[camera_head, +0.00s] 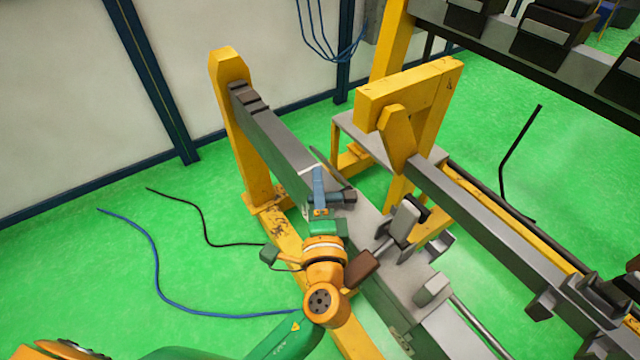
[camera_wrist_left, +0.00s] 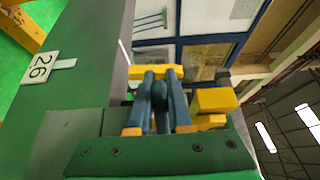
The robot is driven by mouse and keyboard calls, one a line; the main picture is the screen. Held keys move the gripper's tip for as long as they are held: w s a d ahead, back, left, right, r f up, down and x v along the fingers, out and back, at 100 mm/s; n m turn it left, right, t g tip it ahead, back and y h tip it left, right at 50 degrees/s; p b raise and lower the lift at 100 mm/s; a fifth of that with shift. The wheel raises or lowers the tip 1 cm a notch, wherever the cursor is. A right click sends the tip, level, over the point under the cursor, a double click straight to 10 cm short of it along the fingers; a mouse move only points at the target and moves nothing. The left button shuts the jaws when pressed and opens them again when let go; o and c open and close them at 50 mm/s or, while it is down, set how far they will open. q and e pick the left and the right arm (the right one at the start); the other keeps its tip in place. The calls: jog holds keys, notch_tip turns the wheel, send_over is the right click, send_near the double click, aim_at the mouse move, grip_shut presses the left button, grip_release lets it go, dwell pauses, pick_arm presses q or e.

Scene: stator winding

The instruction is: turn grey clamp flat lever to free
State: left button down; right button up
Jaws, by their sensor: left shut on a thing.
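In the head view a thin grey flat lever (camera_head: 332,167) slants just right of the fingers, by a dark clamp block (camera_head: 347,196). The fingers hide the exact contact. My right gripper is not in view.
A second clamp (camera_head: 406,219) with a brown handle (camera_head: 363,268) stands on the grey bed to the right. Yellow posts (camera_head: 238,120) rise behind. Blue and black cables (camera_head: 157,265) lie on the green floor at left. A label reading 26 (camera_wrist_left: 40,70) shows in the wrist view.

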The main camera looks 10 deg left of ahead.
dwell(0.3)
pick_arm(q)
jog(key=c, duration=0.8)
grip_release()
jog(key=shift+c, duration=0.2)
